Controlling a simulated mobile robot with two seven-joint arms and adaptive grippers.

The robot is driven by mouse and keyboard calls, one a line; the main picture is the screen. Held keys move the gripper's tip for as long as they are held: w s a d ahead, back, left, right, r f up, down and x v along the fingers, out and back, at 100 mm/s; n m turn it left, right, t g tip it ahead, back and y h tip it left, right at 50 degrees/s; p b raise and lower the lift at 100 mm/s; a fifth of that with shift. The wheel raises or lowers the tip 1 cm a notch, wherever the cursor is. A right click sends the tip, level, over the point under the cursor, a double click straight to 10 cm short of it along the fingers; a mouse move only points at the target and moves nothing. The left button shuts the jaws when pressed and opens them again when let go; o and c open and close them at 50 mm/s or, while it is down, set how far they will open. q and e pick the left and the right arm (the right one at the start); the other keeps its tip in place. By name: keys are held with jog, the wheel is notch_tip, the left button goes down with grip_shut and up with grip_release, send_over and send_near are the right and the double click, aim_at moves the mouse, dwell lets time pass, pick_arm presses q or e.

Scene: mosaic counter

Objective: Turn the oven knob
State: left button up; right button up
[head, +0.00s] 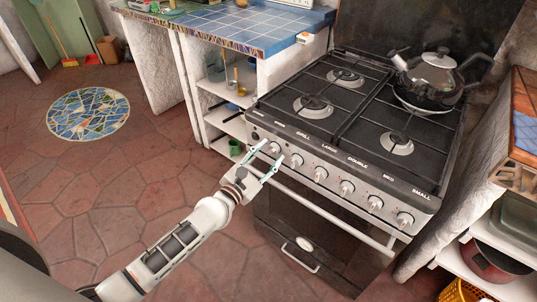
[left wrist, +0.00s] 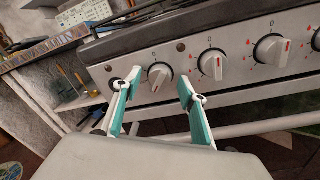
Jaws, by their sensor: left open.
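The oven (head: 335,185) has a silver front panel with a row of white knobs. The leftmost knob (head: 274,147) also shows in the left wrist view (left wrist: 159,75), with a red mark on its grip. My left gripper (head: 266,154) is open in front of the panel's left end. In the left wrist view, its teal and white fingers (left wrist: 159,80) stand on either side of the leftmost knob. I cannot tell whether they touch it. The second knob (left wrist: 212,64) is just right of the right finger. My right gripper is not in view.
A bar handle (head: 330,213) runs across the oven door below the knobs. A kettle (head: 433,78) stands on the back right burner. A blue-tiled counter (head: 235,27) with shelves is left of the oven.

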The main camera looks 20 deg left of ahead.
pick_arm(q)
jog(key=c, duration=1.1)
